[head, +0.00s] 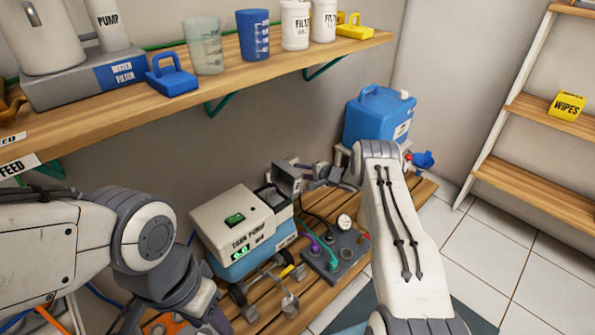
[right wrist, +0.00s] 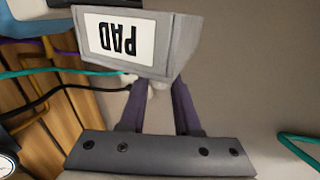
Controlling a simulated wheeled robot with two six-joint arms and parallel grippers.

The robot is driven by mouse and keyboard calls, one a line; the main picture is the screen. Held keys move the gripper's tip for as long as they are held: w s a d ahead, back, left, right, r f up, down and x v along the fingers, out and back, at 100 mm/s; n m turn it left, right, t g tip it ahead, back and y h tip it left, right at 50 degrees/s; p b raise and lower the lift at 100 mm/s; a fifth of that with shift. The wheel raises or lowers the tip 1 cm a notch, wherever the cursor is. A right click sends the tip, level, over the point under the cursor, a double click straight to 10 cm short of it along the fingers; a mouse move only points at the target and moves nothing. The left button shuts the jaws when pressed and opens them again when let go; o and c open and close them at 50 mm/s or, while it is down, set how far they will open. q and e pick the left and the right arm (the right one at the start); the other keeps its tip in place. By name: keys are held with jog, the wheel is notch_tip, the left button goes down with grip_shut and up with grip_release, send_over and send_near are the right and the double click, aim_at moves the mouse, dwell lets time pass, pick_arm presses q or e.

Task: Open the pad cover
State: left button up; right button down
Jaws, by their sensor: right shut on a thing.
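The grey pad cover (head: 287,178) stands tilted up at the back right corner of the white-and-blue pump box (head: 235,222). Its white PAD label (right wrist: 118,38) reads upside down in the right wrist view. An opening (head: 270,197) shows below the cover in the box top. My right gripper (head: 312,174) is at the cover's right side, its dark fingers (right wrist: 158,95) shut at the cover's edge; the exact grip point is partly hidden. My left gripper (head: 172,315) is low at the left, cut by the bottom edge; its fingers are unclear.
A dark panel with a gauge and coloured hoses (head: 335,255) lies right of the box. A blue jug (head: 378,115) stands behind my right arm. A wall shelf (head: 130,95) with cups and bottles overhangs the back left. Tiled floor is clear at right.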

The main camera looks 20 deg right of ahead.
jog(key=shift+s+f, duration=0.1)
jog(key=shift+f, duration=0.05)
jog(key=c, duration=0.6)
grip_release()
jog(key=shift+a, duration=0.1)
jog(key=shift+r, duration=0.2)
jog(key=p+v, duration=0.4)
jog(key=v, duration=0.6)
jog(key=shift+s, duration=0.1)
